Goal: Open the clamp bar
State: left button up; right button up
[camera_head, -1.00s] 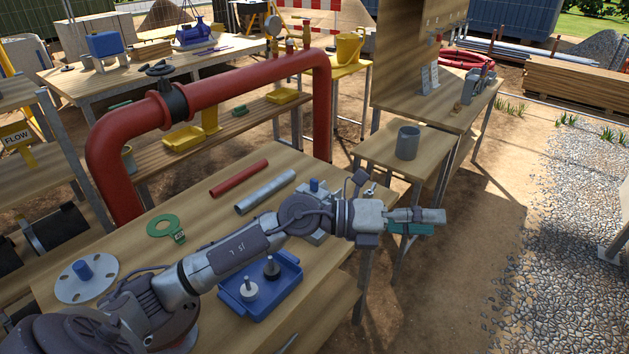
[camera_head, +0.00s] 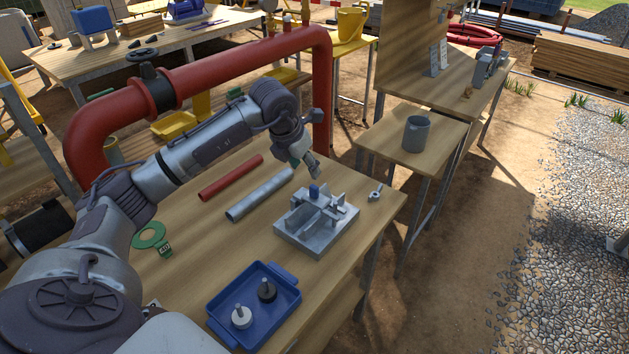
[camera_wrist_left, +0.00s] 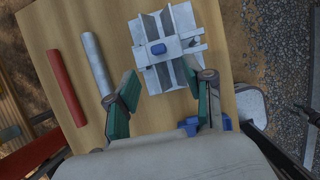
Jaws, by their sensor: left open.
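The grey metal clamp fixture (camera_head: 303,238) sits on the wooden workbench (camera_head: 200,240), with upright plates and a blue knob (camera_head: 314,190) on top. My left gripper (camera_head: 312,168) is above and just behind the fixture, pointing down. In the left wrist view the left gripper (camera_wrist_left: 168,82) is open and empty, its green-padded fingers wide apart.
A red rod (camera_head: 231,178) and a grey tube (camera_head: 260,195) lie left of the fixture. A blue tray (camera_head: 280,330) with two knobbed parts is nearer. A small grey part (camera_head: 375,192) lies to the right. A large red pipe (camera_head: 240,65) arches behind.

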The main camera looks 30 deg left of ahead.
aim_at(314, 186)
jog(key=s+d+r+p, duration=0.1)
jog(key=s+d, duration=0.2)
jog(key=s, duration=0.2)
pick_arm(q)
jog(key=x, duration=0.6)
jog(key=shift+a+p, duration=0.1)
jog(key=shift+p, duration=0.2)
jog(key=p+x, duration=0.1)
jog(key=x, duration=0.3)
jog(key=shift+a, duration=0.1)
jog(key=shift+w+f, duration=0.1)
jog(key=shift+f, duration=0.25)
jog(key=shift+w+f, duration=0.15)
jog(key=shift+c, duration=1.2)
jog(key=c, duration=0.5)
grip_shut()
pick_arm(e)
jog(key=w, duration=0.1)
jog(key=w+a+r, duration=0.2)
jog(key=shift+w, duration=0.35)
